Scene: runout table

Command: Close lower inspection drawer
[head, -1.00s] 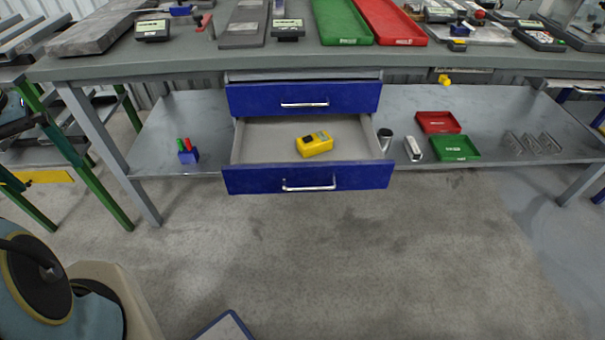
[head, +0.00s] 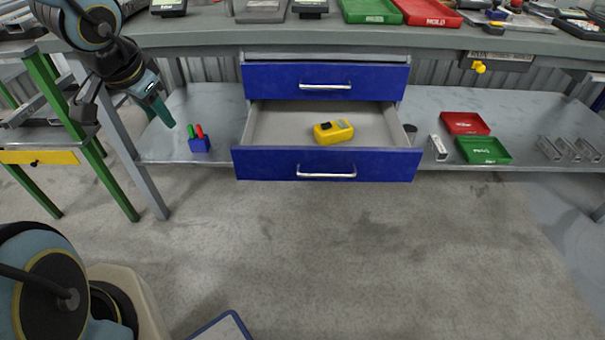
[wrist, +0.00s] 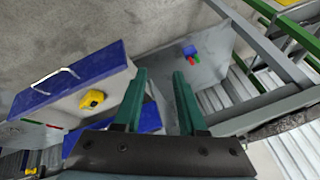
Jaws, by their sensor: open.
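The lower drawer (head: 325,166) has a blue front with a silver bar handle and is pulled well out under the bench. A yellow device (head: 333,132) lies inside it. The upper blue drawer (head: 325,82) above it looks shut. My gripper (head: 166,115) is at the upper left in the head view, left of the drawers and touching neither. In the wrist view my gripper (wrist: 160,80) shows two green fingers apart with nothing between them. The lower drawer's front (wrist: 72,78) and handle show to the left of the fingers there.
A blue holder (head: 199,145) with red and green items stands on the lower shelf near my gripper. A red tray (head: 465,123) and a green tray (head: 483,150) lie on the shelf at right. A green-legged stand (head: 85,150) is at left. The floor before the drawer is clear.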

